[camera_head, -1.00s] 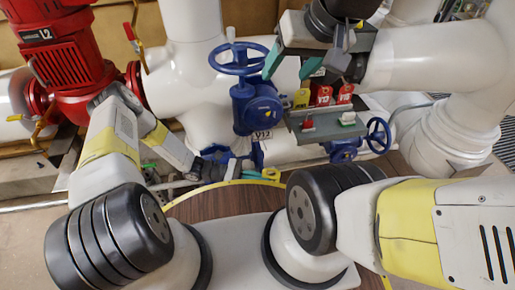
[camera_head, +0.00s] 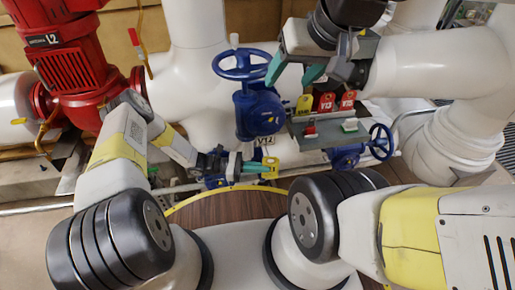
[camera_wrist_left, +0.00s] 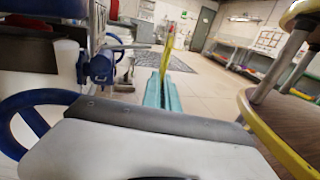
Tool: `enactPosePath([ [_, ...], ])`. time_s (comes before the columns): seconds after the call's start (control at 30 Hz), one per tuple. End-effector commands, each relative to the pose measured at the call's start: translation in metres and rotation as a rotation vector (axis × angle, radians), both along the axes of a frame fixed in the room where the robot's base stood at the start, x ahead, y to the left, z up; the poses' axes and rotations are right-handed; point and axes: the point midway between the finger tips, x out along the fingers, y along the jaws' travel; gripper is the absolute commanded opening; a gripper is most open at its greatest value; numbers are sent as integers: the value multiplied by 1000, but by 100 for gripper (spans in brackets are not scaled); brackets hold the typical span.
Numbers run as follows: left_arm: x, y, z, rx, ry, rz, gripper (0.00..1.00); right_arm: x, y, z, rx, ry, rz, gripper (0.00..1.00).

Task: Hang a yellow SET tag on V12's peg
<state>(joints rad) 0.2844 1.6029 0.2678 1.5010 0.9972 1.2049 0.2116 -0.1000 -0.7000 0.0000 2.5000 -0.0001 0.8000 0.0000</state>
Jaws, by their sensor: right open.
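My left gripper (camera_head: 256,168) is shut on a yellow tag (camera_head: 270,168), low in front of the blue valve. In the left wrist view the tag (camera_wrist_left: 168,48) stands edge-on between the teal fingers (camera_wrist_left: 162,95). The V12 valve (camera_head: 257,112) is blue with a handwheel (camera_head: 245,61) on top; its V12 label (camera_head: 265,141) is above the held tag. I cannot make out V12's peg for sure. My right gripper (camera_head: 293,72) is open and empty, above and right of the valve, over the hanging tags.
A grey tray (camera_head: 345,139) with small red and white-green items is right of the valve. A yellow tag (camera_head: 304,104) and two red tags (camera_head: 326,102) hang behind it. Another blue handwheel (camera_head: 381,142) is at the right. A red pump (camera_head: 75,70) and white pipes surround the valve.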

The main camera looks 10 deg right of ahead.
Motion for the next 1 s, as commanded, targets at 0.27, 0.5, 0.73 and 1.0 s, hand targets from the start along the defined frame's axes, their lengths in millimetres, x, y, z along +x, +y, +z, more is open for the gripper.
enactPosePath([
  [0.27, 1, 0, 0, 0, 1, 0, 0, 0, 0, 0, 0, 0, 0, 62],
  [0.5, 7, 2, 1, 0, 1, 0, 0, 0, 0, 0, 0, 0, 0, 62],
  [0.73, 7, 2, 1, 0, 1, -1, 0, 0, 0, 0, 0, 0, 0, 62],
  [1.0, 7, 2, 1, 0, 0, -1, 0, 0, 0, 0, 0, 0, 0, 62],
])
